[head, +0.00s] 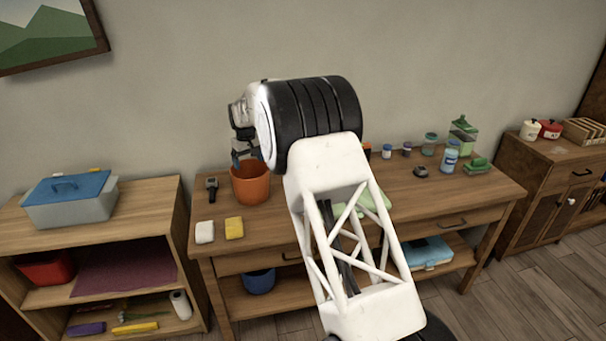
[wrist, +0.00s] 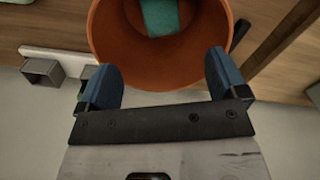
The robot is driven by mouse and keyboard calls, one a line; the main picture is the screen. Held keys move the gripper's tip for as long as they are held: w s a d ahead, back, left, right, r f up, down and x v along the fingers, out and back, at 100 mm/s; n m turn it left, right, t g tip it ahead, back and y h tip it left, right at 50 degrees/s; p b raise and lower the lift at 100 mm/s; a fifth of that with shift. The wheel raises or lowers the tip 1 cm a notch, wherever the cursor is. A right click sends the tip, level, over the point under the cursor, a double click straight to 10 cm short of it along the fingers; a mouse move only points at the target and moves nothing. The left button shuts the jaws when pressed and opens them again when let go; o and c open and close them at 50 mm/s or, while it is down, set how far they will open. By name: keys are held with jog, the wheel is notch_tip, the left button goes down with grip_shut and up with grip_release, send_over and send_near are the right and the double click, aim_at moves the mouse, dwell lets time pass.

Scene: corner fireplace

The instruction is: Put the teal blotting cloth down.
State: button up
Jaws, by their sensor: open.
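The teal blotting cloth (wrist: 160,16) lies inside the orange pot (wrist: 118,52), seen from above in the wrist view. In the head view the orange pot (head: 250,186) stands on the wooden table, and the cloth cannot be made out there. My gripper (wrist: 164,80) is open, with its two blue fingers apart and nothing between them. It is at the near rim of the pot in the wrist view, and in the head view (head: 243,156) it is above the pot. The cloth is beyond the fingertips, apart from them.
A white block (head: 205,232), a yellow block (head: 234,228) and a small dark device (head: 211,188) are near the pot. Jars, a green canister (head: 463,134) and a green item (head: 477,166) stand at the table's right. My arm hides the table's middle.

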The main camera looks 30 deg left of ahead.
dwell(0.3)
